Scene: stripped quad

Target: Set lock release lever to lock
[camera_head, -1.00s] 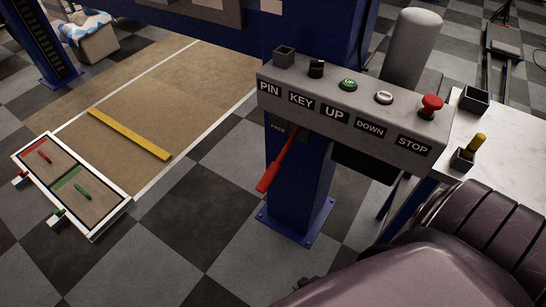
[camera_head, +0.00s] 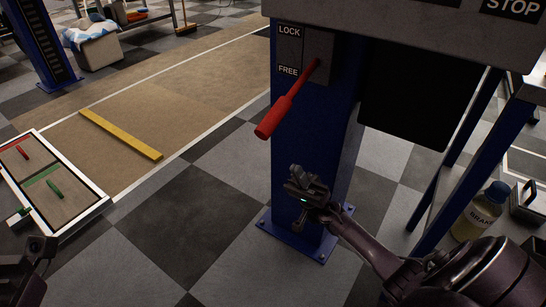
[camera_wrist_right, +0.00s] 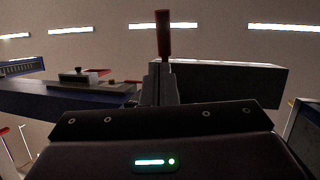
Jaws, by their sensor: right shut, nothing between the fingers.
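The red lock release lever (camera_head: 285,103) sticks out from a grey plate on the blue post (camera_head: 310,170). Its handle slants down and left, and its base sits near the lower FREE label (camera_head: 288,70), below the LOCK label (camera_head: 289,31). My right gripper (camera_head: 296,172) is shut and empty, below the lever and apart from it in the head view. In the right wrist view the red handle (camera_wrist_right: 163,35) stands beyond the shut fingertips (camera_wrist_right: 161,70). My left gripper (camera_head: 35,252) shows dark at the lower left edge, and its jaws are unclear.
The grey control box (camera_head: 400,14) overhangs the lever, with a dark panel (camera_head: 418,95) to the right. A table with blue legs (camera_head: 470,160) and a brake fluid bottle (camera_head: 478,216) are at right. A tray with red and green pieces (camera_head: 100,208) lies at left.

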